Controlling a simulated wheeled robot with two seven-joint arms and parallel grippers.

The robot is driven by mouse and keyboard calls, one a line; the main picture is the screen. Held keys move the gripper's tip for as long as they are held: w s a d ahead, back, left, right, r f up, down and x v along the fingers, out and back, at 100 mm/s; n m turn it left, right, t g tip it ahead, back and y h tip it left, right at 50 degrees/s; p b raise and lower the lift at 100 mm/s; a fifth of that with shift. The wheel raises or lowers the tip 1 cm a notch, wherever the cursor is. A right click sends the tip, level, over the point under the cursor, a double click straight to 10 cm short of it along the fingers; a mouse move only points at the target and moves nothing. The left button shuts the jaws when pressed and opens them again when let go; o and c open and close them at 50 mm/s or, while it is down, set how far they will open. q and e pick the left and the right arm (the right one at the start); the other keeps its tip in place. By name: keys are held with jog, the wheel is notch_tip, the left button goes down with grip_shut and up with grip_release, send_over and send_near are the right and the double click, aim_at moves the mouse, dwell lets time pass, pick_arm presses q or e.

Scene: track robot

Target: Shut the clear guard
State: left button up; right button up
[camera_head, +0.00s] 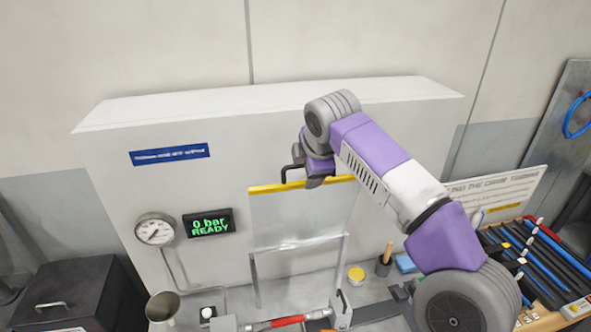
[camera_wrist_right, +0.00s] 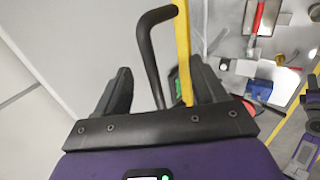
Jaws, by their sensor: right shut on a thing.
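The clear guard (camera_head: 300,218) is a see-through panel with a yellow top edge. It stands raised in front of the white cabinet, above a metal frame. Its black bar handle (camera_head: 288,172) is at the yellow edge, and the handle also shows in the right wrist view (camera_wrist_right: 147,45) beside the yellow strip (camera_wrist_right: 184,50). My right gripper (camera_head: 312,174) is at the guard's top edge, shut on the handle. In the right wrist view its fingers (camera_wrist_right: 160,92) stand either side of the handle.
The gauge (camera_head: 155,230) and a display (camera_head: 208,224) reading "0 bar READY" are on the white cabinet (camera_head: 220,125).

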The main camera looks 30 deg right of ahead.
jog(key=shift+o, duration=0.2)
jog(key=shift+d+r, duration=0.1)
jog(key=shift+r, duration=0.2)
jog(key=shift+s+f+b, duration=0.1)
jog(key=shift+b, duration=0.2)
jog(key=shift+c, duration=0.5)
jog(key=shift+s+a+f+b, duration=0.2)
jog(key=shift+s+f+b, duration=0.15)
jog(key=shift+s+b, duration=0.3)
jog(key=c, duration=0.5)
jog(key=shift+o, duration=0.2)
jog(key=shift+s+a+f, duration=0.1)
jog(key=shift+s+f, duration=0.05)
jog(key=shift+s, duration=0.15)
jog(key=s, duration=0.1)
jog(key=s+b, duration=0.1)
jog(key=s+a+f+b, duration=0.1)
jog(key=shift+s, duration=0.3)
grip_shut()
jog(key=shift+s+a+b, duration=0.3)
jog(key=shift+s+b, duration=0.2)
jog(key=shift+s, duration=0.2)
